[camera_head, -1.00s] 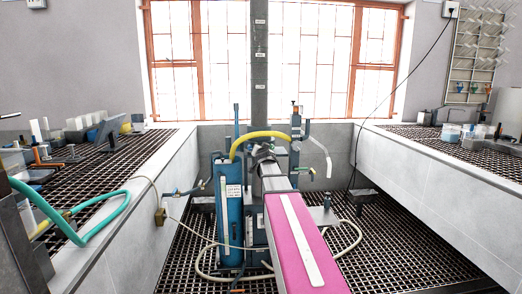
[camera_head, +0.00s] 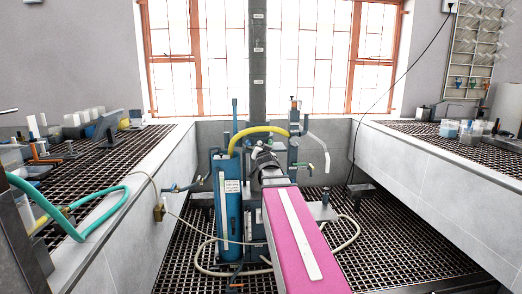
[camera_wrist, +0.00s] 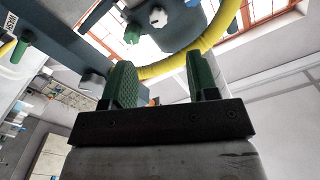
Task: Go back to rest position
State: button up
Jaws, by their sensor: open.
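My gripper (camera_wrist: 160,80) shows in the wrist view with its two green fingers apart and nothing between them. A yellow hose (camera_wrist: 187,60) curves behind and above the fingers there, with a grey machine part beside it. In the head view my pink and grey arm reaches forward to the flotation machine, and my gripper is hidden behind the arm's far end. The blue cylinder (camera_head: 228,210) stands upright just left of the arm. The yellow hose (camera_head: 262,130) arches from its top toward the right-hand column (camera_head: 294,140). I cannot tell whether my gripper touches anything.
A left bench (camera_head: 110,160) with a grated top holds tools and a green hose (camera_head: 105,215). A right bench (camera_head: 450,150) holds beakers (camera_head: 450,128). A pale hose (camera_head: 345,240) loops over the grated floor. A dark post (camera_head: 258,60) rises behind the machine.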

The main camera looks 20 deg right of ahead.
dwell(0.3)
jog(key=s+a+f+n+g, duration=0.1)
jog(key=s+a+f+g, duration=0.15)
jog(key=f, duration=0.45)
jog(key=s+a+f+n+g+y, duration=0.1)
jog(key=s+a+f+g, duration=0.15)
jog(key=f, duration=0.45)
jog(key=s+a+f+g, duration=0.1)
jog(key=s+f+g, duration=0.2)
jog(key=f, duration=0.5)
jog(key=s+a+f+n+g, duration=0.1)
jog(key=s+a+f+g, duration=0.2)
jog(key=s+f, duration=0.2)
jog(key=s+a+f+n+g+y, duration=0.1)
jog(key=s+a+f+n+g, duration=0.1)
jog(key=s+f, duration=0.3)
jog(key=s+a+f+n+g+y, duration=0.1)
jog(key=s+a+f+n+g, duration=0.1)
jog(key=s+a+f+g, duration=0.2)
jog(key=s+f, duration=0.2)
jog(key=s, duration=0.2)
jog(key=shift+s+g, duration=0.3)
jog(key=shift+w+r, duration=0.1)
jog(key=shift+w, duration=0.05)
